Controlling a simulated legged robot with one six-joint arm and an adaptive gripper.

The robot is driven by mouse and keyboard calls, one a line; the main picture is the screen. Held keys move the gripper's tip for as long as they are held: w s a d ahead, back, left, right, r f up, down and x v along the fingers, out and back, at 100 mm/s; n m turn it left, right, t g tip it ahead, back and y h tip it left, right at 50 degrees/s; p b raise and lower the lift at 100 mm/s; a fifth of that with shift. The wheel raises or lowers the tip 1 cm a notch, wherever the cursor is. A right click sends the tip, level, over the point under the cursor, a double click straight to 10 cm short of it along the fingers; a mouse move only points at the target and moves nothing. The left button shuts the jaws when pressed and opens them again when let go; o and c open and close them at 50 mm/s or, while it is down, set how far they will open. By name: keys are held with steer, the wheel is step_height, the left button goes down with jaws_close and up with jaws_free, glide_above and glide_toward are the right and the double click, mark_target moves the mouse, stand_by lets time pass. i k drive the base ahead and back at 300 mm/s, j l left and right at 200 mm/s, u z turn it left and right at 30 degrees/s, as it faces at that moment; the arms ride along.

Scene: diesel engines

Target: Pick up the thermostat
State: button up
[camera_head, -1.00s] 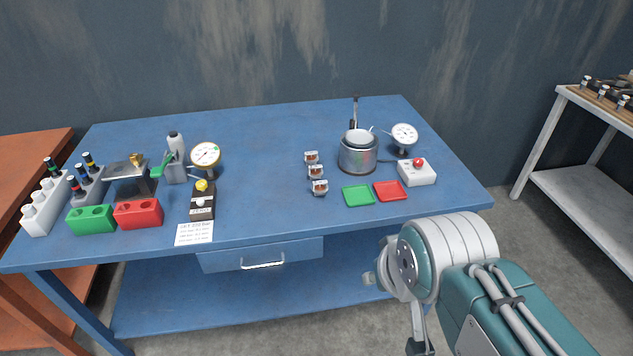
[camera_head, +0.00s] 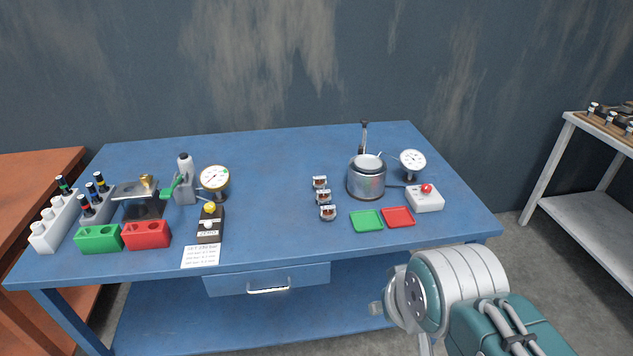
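Several small metal-and-copper thermostats stand in a short row on the blue workbench (camera_head: 270,165), right of its middle. The far one (camera_head: 320,183), the middle one (camera_head: 323,197) and the near one (camera_head: 327,213) stand close together, left of the metal pot (camera_head: 366,178). Which one is meant cannot be told. My arm shows at the lower right, in front of the bench edge.
A green tray (camera_head: 366,221) and a red tray (camera_head: 398,217) lie right of the thermostats. A dial gauge (camera_head: 412,161) and a white box with a red button (camera_head: 425,198) stand near the pot. Test gear crowds the left side. The bench's middle is clear.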

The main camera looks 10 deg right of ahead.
mark_target(323, 196)
steer(key=i, duration=1.2)
